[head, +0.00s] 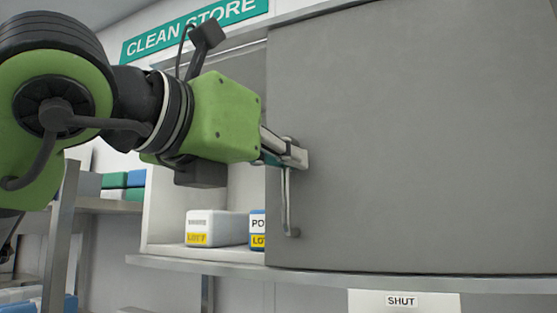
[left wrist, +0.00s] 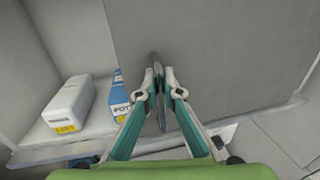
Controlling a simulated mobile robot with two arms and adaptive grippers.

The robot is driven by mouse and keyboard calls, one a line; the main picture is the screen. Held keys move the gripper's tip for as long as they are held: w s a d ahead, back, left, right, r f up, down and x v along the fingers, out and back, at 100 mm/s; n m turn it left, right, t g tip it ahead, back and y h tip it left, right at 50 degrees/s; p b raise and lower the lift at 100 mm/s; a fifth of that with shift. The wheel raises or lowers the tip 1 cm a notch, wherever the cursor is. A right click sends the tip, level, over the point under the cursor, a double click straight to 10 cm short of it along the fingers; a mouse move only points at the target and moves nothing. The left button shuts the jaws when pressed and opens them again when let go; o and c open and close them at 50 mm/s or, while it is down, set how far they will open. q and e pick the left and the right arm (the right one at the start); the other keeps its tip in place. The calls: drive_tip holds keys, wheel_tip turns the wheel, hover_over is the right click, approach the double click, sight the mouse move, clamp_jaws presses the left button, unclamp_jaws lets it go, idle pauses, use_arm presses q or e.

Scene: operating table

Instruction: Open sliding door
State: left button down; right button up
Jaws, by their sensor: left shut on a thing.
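The grey sliding door (head: 410,140) covers the right and middle of the cabinet in the head view. Its left part stands open, and the door also shows in the left wrist view (left wrist: 220,50). A vertical metal bar handle (head: 286,205) is near the door's left edge. My left gripper (head: 290,155) is shut on the handle near its upper end. In the left wrist view, the fingers of my left gripper (left wrist: 158,82) close on the handle from both sides. My right gripper is in neither view.
Inside the open part, a white container (head: 213,228) and a partly hidden blue-and-white box (head: 257,228) stand on the cabinet floor (head: 190,255). A "CLEAN STORE" sign (head: 190,28) hangs above. A "SHUT" label (head: 401,301) is below the door. Shelving stands at the left.

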use_arm(q)
drive_tip(key=c, duration=2.2)
unclamp_jaws()
drive_tip(key=shift+a, duration=0.15)
drive_tip(key=v, duration=1.2)
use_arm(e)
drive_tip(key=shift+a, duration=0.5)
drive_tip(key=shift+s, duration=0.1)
